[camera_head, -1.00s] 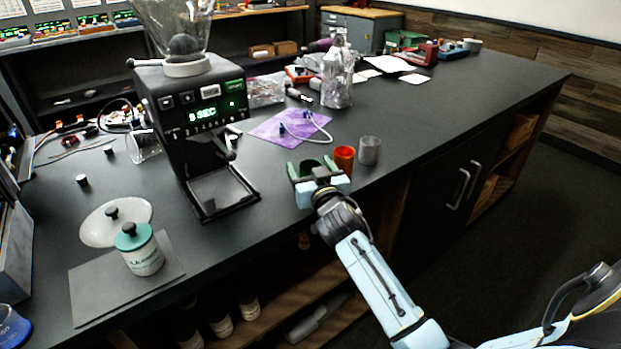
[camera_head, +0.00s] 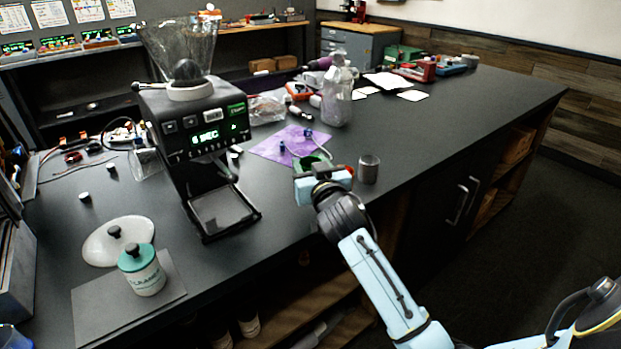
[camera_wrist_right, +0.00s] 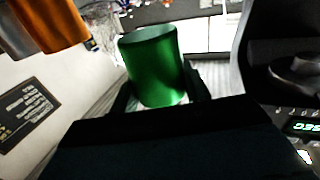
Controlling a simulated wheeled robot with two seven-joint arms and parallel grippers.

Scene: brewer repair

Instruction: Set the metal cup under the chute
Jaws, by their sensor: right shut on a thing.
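A green metal cup (camera_head: 309,163) is held in my right gripper (camera_head: 316,168), which is shut on it near the counter's front edge. The cup looks upright in the right wrist view (camera_wrist_right: 152,65), between the fingers. I cannot tell how far it is above the counter. The black grinder (camera_head: 197,130) stands to the left in the head view, its chute (camera_head: 222,168) above a flat drip tray (camera_head: 222,208) with nothing on it. The grinder is at the right edge of the wrist view (camera_wrist_right: 285,50). My left gripper is not in view.
An orange cup (camera_wrist_right: 55,20), mostly hidden behind my gripper in the head view, and a grey cup (camera_head: 368,170) stand just right of it. A purple mat (camera_head: 270,150) with a cable lies behind. A lidded white jar (camera_head: 147,275) stands left. Counter between gripper and grinder is clear.

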